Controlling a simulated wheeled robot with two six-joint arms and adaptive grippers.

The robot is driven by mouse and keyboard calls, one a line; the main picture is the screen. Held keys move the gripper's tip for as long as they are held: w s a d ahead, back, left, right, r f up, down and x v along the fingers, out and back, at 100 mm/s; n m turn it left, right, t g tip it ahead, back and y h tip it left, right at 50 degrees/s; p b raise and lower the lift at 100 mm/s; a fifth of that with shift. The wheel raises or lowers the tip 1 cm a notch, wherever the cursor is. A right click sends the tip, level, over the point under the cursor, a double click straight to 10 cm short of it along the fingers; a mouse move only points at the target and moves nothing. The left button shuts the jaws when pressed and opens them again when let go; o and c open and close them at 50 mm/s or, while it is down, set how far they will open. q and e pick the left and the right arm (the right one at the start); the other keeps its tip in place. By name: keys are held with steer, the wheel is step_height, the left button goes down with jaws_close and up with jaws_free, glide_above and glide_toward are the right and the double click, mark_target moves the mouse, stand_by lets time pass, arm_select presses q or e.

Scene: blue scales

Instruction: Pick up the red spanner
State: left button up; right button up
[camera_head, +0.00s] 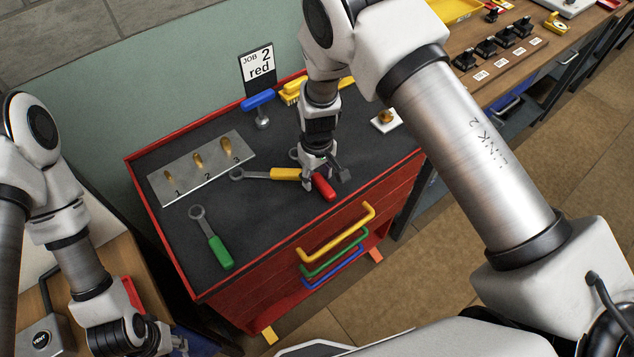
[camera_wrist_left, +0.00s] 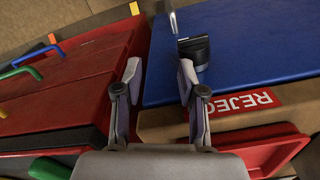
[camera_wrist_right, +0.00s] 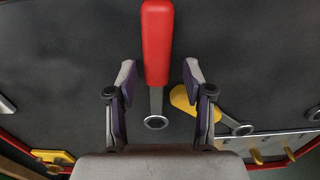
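The red spanner, with its red handle (camera_head: 325,188), lies on the dark top of the red tool cabinet. In the right wrist view, its handle (camera_wrist_right: 157,45) points away from me and its grey ring end (camera_wrist_right: 156,122) points towards the palm. My right gripper (camera_head: 322,175) is open above the spanner, with one finger (camera_wrist_right: 125,75) to each side of it, apart from it in the picture. In the head view the gripper hides the spanner's middle.
A yellow spanner (camera_head: 286,174) lies close beside the red one. A green spanner (camera_head: 219,252) lies nearer the front left. A numbered peg plate (camera_head: 183,185), a blue-handled tool (camera_head: 258,100) and a "JOB 2 red" card (camera_head: 257,68) stand behind.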

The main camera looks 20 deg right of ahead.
steer(key=shift+s+d+r, duration=0.1)
steer(key=c, duration=0.5)
steer(key=shift+s, duration=0.1)
jaws_close()
steer(key=shift+a, duration=0.25)
